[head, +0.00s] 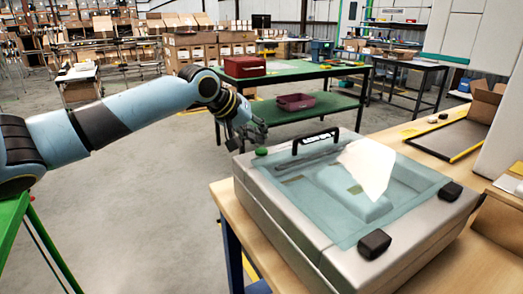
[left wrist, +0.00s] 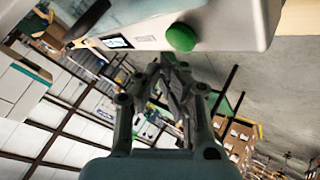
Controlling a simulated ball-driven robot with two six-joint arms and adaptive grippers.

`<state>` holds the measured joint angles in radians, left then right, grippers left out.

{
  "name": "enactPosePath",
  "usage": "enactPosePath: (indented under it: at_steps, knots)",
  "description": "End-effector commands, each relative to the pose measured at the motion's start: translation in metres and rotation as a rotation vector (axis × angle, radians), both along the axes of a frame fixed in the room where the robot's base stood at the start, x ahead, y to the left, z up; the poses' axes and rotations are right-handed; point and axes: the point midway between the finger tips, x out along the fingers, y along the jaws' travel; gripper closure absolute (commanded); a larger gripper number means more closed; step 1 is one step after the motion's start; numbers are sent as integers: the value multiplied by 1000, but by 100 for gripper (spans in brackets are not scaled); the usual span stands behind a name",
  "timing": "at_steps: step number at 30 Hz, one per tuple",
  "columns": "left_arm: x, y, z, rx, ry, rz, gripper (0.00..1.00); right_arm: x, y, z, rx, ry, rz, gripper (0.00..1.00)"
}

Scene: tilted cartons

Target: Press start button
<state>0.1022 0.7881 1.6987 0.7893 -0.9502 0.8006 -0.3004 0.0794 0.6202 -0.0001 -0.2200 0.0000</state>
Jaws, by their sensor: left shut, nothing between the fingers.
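The green start button (head: 262,152) sits on the far left edge of a grey machine (head: 290,220) with a clear lid and a black handle. My left gripper (head: 258,136) is shut and empty, close to the button on its far side in the head view. In the left wrist view the round green button (left wrist: 181,37) stands out from the machine's front face (left wrist: 235,25), beside a small display (left wrist: 117,41). The closed fingers (left wrist: 175,62) point toward the button, with a small gap showing below it. My right gripper is not in view.
The machine stands on a wooden table (head: 226,196). A black tray (head: 455,138) lies behind it to the right. The floor to the left is open.

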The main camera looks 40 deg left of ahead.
Motion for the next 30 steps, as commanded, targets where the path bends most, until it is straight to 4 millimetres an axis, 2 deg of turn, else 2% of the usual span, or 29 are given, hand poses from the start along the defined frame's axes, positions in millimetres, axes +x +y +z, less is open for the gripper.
enactPosePath:
  at_steps: [30]
  knots:
    - [0, 0, -8, 0, 0, 0, 100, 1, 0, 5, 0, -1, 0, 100]
